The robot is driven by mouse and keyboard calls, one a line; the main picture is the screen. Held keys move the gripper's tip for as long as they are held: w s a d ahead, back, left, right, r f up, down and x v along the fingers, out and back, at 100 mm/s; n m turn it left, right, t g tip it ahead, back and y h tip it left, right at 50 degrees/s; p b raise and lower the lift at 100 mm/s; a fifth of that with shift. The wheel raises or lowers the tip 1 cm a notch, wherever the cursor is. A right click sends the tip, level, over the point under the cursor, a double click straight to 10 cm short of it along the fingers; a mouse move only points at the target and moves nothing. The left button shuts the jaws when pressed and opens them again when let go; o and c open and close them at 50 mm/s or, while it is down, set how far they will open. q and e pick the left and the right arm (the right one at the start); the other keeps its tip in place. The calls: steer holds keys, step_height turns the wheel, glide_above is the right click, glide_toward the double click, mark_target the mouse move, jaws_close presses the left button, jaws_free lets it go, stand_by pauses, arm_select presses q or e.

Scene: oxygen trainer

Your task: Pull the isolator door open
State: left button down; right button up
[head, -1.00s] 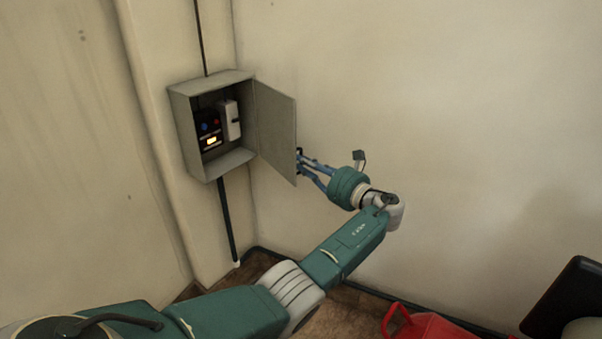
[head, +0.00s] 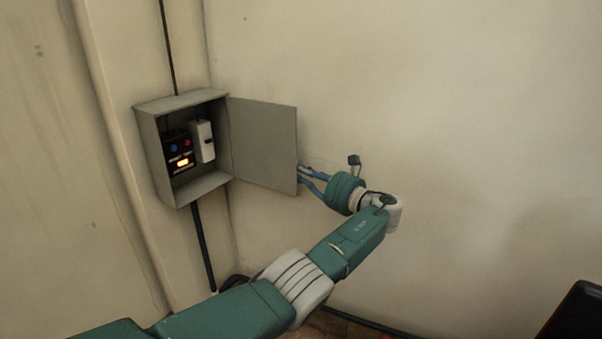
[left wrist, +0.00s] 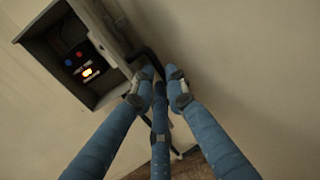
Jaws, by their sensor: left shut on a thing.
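The isolator door (head: 263,142) is a flat grey panel, swung wide open on the right side of the grey isolator box (head: 193,98). Inside the box are a black panel with a blue button, a red button and a lit orange display (head: 182,162), and a white switch unit (head: 203,141). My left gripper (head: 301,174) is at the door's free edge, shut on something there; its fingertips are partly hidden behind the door. In the left wrist view my blue fingers (left wrist: 160,85) meet near a dark bar, and the open box (left wrist: 75,60) shows at upper left. My right gripper is not in view.
A dark conduit (head: 204,247) runs down from the box, and a cable (head: 168,45) runs up. The pale wall (head: 480,150) right of the door is bare. A black object (head: 575,312) stands at the lower right.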

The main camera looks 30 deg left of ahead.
arm_select(q)
steer(key=shift+w+d+r+t, duration=0.2)
steer(key=shift+w+r+t, duration=0.1)
steer(key=shift+w, duration=0.15)
steer(key=c, duration=1.7)
jaws_free()
steer(key=shift+f+v, duration=0.1)
steer(key=shift+v, duration=2.9)
steer(key=shift+f+v, duration=0.15)
steer(key=shift+v, duration=2.8)
steer(key=shift+s, duration=0.15)
